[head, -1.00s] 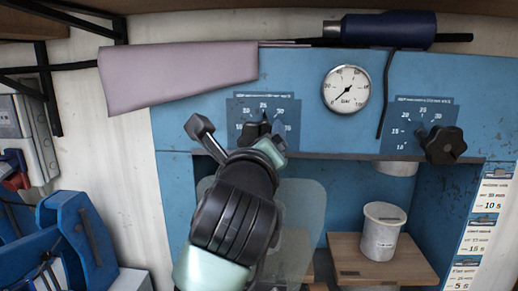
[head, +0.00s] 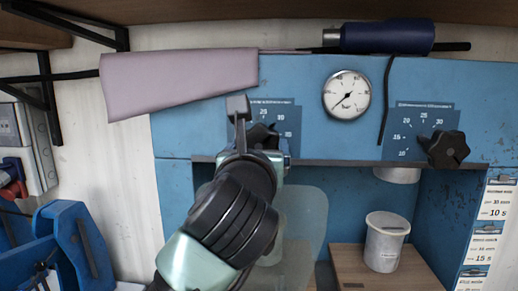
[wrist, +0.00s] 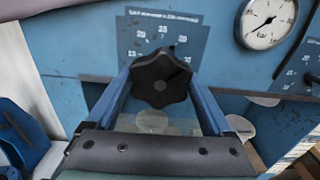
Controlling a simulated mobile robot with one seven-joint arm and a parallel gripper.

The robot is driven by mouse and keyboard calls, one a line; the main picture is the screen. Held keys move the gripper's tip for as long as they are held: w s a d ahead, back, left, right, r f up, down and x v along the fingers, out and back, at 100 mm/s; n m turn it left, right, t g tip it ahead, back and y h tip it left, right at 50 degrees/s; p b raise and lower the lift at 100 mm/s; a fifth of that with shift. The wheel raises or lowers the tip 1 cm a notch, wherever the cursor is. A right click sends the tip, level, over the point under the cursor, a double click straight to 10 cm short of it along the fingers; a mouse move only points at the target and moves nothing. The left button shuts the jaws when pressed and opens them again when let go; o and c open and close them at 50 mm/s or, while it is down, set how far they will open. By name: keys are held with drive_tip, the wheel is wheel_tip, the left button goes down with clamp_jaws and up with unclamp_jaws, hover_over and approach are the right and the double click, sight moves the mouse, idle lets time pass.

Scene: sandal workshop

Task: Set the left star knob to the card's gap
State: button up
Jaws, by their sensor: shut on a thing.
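The left star knob (wrist: 162,80) is a black lobed knob in front of a blue scale plate (head: 272,117) with white numbers around it. In the wrist view my gripper (wrist: 161,74) has one blue finger on each side of the knob, closed on it. In the head view the knob (head: 262,135) is partly hidden behind my wrist, and the fingers are mostly hidden. The knob's pointer is hard to make out. White cards (head: 497,200) with blue headers hang at the right; one line seems to read 33 mm, with 10 s below it.
A round gauge (head: 346,94) sits right of the left knob, and a second star knob (head: 443,149) with its own scale is further right. A clear shield (head: 300,225) hangs below my wrist. A white cup (head: 385,243) stands on a wooden board (head: 350,263).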

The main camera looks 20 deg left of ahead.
idle(0.4)
drive_tip(key=o, duration=1.1)
drive_tip(key=b+v, duration=0.3)
drive_tip(key=v, duration=1)
drive_tip(key=shift+b, duration=0.4)
